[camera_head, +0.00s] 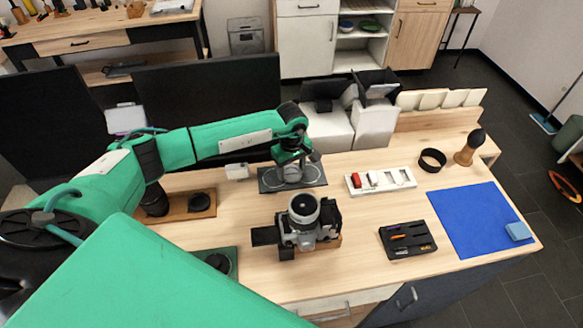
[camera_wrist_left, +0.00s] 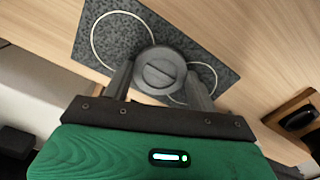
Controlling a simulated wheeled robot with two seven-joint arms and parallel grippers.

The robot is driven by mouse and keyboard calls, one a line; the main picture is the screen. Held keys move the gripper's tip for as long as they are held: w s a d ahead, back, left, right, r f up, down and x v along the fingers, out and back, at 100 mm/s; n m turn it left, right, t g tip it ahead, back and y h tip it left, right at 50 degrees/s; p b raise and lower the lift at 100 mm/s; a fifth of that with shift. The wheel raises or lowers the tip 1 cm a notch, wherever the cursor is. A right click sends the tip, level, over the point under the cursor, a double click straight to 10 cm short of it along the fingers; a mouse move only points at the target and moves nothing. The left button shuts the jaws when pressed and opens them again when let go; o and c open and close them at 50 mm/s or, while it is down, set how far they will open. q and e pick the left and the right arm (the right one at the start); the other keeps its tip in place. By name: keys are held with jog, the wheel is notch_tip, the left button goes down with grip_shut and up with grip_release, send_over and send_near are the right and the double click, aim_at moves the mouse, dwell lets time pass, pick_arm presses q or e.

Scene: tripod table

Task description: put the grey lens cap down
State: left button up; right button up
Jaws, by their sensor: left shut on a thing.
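The grey lens cap (camera_wrist_left: 158,71) is a round disc with a slot-like bar across its face, held between the two fingers of my left gripper (camera_wrist_left: 160,84). In the head view my left gripper (camera_head: 292,170) points down over the dark grey mat (camera_head: 266,180), which carries two pale circle outlines. The mat also shows in the left wrist view (camera_wrist_left: 90,62). The cap hides part of the mat between the circles. I cannot tell whether it touches the mat. My right gripper is not in view.
A camera (camera_head: 303,222) with its lens upward stands in front of the mat. A white tray (camera_head: 396,180) with small items, a black ring (camera_head: 432,160), a black tray (camera_head: 408,240) and a blue mat (camera_head: 470,218) lie to the right. White boxes (camera_head: 330,132) stand behind.

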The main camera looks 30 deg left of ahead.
aim_at(292, 172)
pick_arm(q)
jog(key=o, duration=1)
jog(key=shift+o, duration=0.2)
jog(key=shift+r+p, duration=0.2)
jog(key=shift+p, duration=0.15)
notch_tip(292, 172, up, 12)
jog(key=b, duration=0.4)
